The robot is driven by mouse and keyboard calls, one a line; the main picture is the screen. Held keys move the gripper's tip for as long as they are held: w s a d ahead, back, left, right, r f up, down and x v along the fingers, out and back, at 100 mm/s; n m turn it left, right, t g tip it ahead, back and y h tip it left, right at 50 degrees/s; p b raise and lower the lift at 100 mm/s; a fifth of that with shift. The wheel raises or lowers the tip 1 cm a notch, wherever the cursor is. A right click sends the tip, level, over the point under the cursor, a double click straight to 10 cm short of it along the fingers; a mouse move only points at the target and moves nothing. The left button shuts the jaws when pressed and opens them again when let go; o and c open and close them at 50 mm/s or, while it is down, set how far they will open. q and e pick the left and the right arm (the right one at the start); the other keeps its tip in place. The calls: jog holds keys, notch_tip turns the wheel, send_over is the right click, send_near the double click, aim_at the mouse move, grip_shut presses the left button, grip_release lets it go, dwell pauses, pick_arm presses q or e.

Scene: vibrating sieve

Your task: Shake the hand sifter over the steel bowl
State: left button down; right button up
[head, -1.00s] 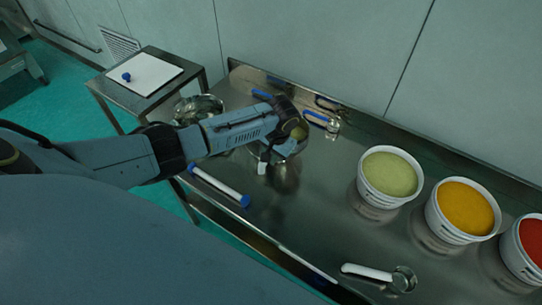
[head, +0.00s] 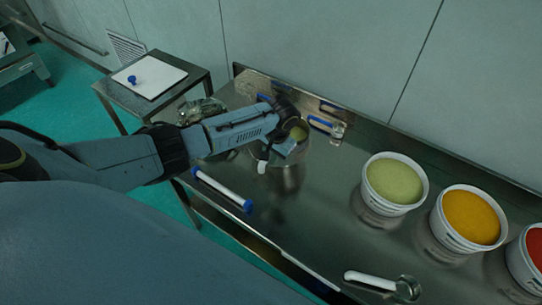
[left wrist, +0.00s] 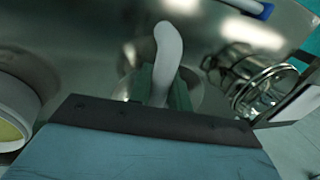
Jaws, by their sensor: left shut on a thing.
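My left gripper (head: 280,140) is shut on the white handle (left wrist: 168,55) of the hand sifter, which stands up between the two finger pads in the left wrist view. I cannot tell whether powder is falling. My right gripper is in neither view.
White tubs of pale green (head: 395,180), orange (head: 468,216) and red (head: 536,245) powder stand right on the steel table. A scoop (head: 405,287) lies in front, a blue-ended white roller (head: 222,190) left. Steel vessels (head: 203,110) stand behind my arm.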

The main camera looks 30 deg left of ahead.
pick_arm(q)
jog(key=shift+w+a+b, duration=0.3)
jog(key=shift+w+a, duration=0.1)
jog(key=shift+a, duration=0.35)
jog(key=shift+w+a+b, duration=0.25)
jog(key=shift+w+a, duration=0.15)
jog(key=shift+a, duration=0.3)
jog(key=shift+p, duration=0.35)
dwell(0.5)
